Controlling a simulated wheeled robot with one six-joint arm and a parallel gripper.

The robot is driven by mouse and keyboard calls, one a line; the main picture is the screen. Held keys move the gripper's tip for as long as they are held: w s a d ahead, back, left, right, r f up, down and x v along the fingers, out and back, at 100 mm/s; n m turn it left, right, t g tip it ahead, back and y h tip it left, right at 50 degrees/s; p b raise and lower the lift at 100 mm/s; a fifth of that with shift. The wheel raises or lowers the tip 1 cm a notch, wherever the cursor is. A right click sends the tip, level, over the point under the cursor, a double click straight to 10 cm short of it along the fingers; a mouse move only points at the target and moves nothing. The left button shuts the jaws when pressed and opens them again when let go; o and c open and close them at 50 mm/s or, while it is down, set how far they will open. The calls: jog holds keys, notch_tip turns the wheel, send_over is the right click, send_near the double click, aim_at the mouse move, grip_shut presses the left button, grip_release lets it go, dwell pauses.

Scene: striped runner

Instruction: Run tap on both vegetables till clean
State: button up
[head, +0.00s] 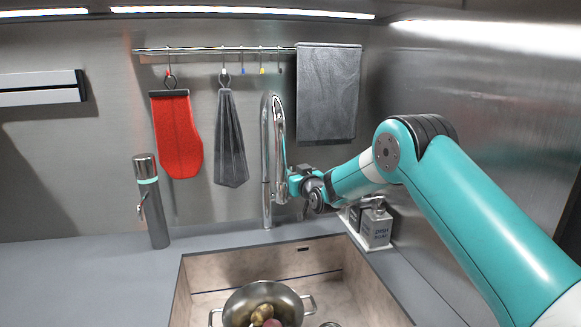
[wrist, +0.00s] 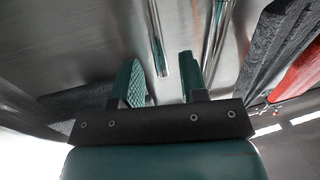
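The chrome tap (head: 267,165) stands behind the sink, its tall neck curving over; no water shows running from it. The vegetables lie in a steel pot (head: 240,304) in the sink: a brownish one (head: 262,312) and a reddish one (head: 272,323), partly cut off by the frame's bottom edge. My gripper (head: 291,178) is at the tap's right side, close to the hanging spout head. In the wrist view my gripper (wrist: 160,75) has its two fingers apart with nothing held between them; chrome tap parts (wrist: 159,40) show beyond the gap. Whether a finger touches the tap I cannot tell.
The sink (head: 355,285) is set into a grey counter (head: 90,280). A soap caddy (head: 376,230) stands right of the tap, under my arm. A steel cylinder dispenser (head: 154,205) stands left. A red mitt (head: 177,135) and grey cloths (head: 329,95) hang behind.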

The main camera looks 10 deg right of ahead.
aim_at(291, 170)
jog(key=shift+w+a+p, duration=0.15)
jog(key=shift+w, duration=0.65)
jog(key=shift+w+a+p, duration=0.15)
jog(key=shift+w, duration=0.65)
grip_shut()
